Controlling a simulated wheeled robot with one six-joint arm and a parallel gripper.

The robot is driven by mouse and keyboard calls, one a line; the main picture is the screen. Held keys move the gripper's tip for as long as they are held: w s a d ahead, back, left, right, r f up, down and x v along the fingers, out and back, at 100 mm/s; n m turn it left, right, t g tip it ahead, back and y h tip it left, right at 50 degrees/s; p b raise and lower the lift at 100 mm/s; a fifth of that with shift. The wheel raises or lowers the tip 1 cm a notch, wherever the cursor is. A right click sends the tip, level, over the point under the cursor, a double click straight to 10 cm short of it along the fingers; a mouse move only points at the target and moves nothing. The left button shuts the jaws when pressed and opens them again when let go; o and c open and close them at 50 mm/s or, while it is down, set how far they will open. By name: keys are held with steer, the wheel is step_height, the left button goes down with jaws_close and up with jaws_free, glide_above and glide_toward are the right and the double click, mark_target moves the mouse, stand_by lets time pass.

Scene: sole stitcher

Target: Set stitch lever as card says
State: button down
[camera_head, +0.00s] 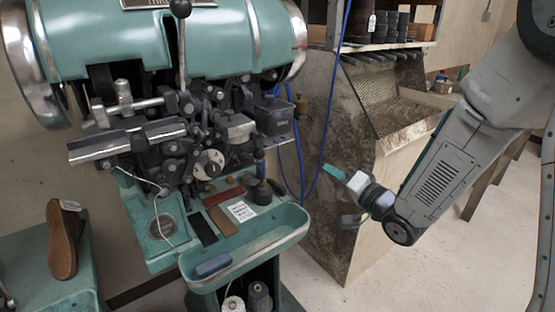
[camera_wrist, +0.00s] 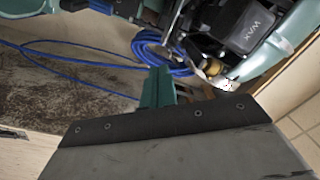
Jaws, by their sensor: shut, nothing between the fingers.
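The green stitching machine (camera_head: 150,45) fills the left of the head view. A tall lever (camera_head: 181,50) with a black ball knob (camera_head: 180,8) stands nearly upright at its front. I cannot tell if it is the stitch lever. A round pale dial (camera_head: 208,164) sits lower on the mechanism; its marks are too small to read. A white card (camera_head: 241,211) with small, unreadable print lies on the green tray. My gripper (camera_head: 333,172) is shut and empty, right of the machine and apart from it. Its green fingers (camera_wrist: 157,86) also show in the wrist view.
A black box marked WAX (camera_wrist: 248,28) is on the machine's right side. Blue cable (camera_wrist: 160,50) hangs between the machine and a worn wooden cabinet (camera_head: 345,150).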

mark_target(262, 158)
steer(key=a+r+m+g+y, duration=0.3)
steer(key=a+m+y, duration=0.1)
steer(key=a, duration=1)
steer(key=shift+w+m, duration=0.4)
steer(key=shift+m, duration=0.5)
steer(key=a, duration=0.1)
steer(key=s+a, duration=0.1)
steer(key=shift+s+a, duration=0.1)
steer(key=shift+a, duration=0.2)
